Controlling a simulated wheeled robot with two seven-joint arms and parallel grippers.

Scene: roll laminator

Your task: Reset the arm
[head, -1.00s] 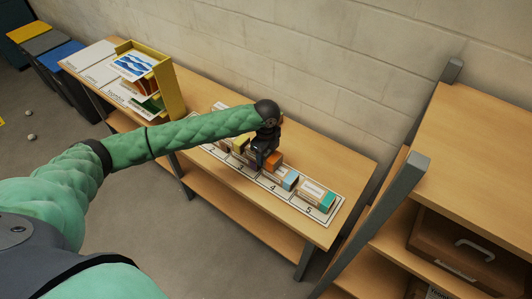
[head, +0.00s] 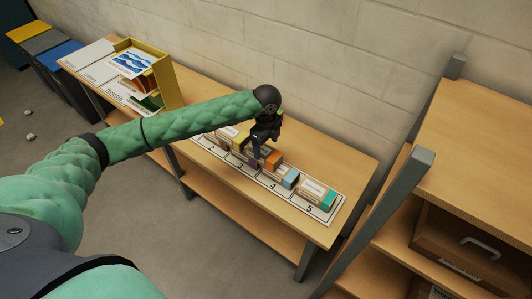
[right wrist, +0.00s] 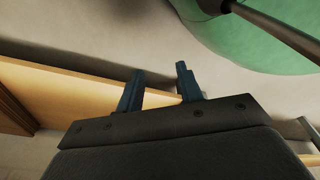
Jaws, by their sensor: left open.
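My left gripper (head: 262,155) hangs from the outstretched green arm, pointing down over the numbered strip (head: 262,183) on the wooden bench. Its jaws are open. Below and around it, a row of small boxes lies on the strip, among them an orange-ended box (head: 273,160), a blue-ended box (head: 290,179) and a teal-ended box (head: 328,201). The gripper partly hides the boxes near slot 3, and I cannot tell whether it touches any. My right gripper (right wrist: 160,72) shows in the right wrist view with its two fingers apart and nothing between them.
A yellow holder (head: 170,85) with a blue-patterned picture stands at the bench's left part, near white labelled sheets (head: 92,68). A block wall runs behind. A shelf with a grey post (head: 408,185) and a brown case (head: 465,245) stands at the right.

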